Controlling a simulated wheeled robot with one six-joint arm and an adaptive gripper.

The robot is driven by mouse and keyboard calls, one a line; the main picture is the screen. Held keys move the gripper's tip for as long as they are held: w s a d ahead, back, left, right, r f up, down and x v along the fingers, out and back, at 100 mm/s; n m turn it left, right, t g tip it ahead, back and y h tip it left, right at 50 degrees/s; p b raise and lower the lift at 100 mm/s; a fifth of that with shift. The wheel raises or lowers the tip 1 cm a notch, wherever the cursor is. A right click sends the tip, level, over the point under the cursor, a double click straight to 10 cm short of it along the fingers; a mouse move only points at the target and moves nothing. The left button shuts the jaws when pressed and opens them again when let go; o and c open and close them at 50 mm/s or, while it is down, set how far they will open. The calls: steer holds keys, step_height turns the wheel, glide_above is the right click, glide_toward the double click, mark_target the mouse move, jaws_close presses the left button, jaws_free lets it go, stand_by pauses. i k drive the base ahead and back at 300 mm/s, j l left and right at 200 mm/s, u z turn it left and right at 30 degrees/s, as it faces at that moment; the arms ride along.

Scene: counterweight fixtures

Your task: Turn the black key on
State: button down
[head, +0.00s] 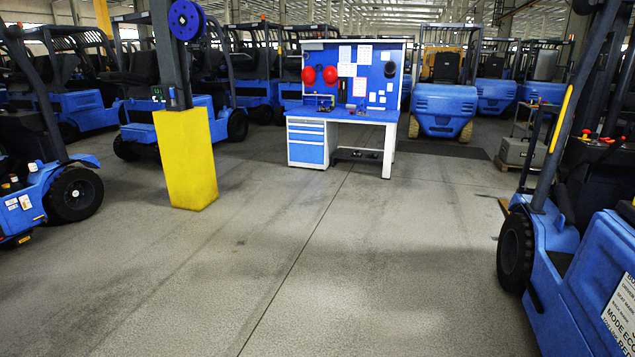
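I cannot make out a black key in the head view; any key here is too small or hidden. My gripper is not in view. A blue forklift (567,255) stands close at the right, with a white label plate (622,310) on its side. Another blue forklift (30,195) is at the left edge, with small knobs or buttons on its body. Red levers (597,140) show on the right forklift.
A blue and white workbench (345,115) with red helmets (318,75) stands ahead. A pillar with a yellow guard (186,160) stands left of centre. More forklifts (444,105) line the back. A grey box on a pallet (520,152) is at the right. The middle floor (300,240) is clear.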

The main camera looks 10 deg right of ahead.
mark_target(593, 136)
steer(key=i+z, duration=0.25)
steer(key=i, duration=0.4)
steer(key=i+z, duration=0.25)
steer(key=i, duration=0.35)
steer(key=i+j+z, duration=0.2)
steer(key=i, duration=0.45)
steer(key=i+z, duration=0.45)
steer(key=i, duration=0.35)
steer(key=i+j+z, duration=0.15)
steer(key=i+z, duration=0.25)
steer(key=i, duration=0.4)
steer(key=i+l+z, duration=0.2)
steer(key=i+z, duration=0.15)
steer(key=i+l+z, duration=0.1)
steer(key=i+z, duration=0.3)
steer(key=k, duration=0.05)
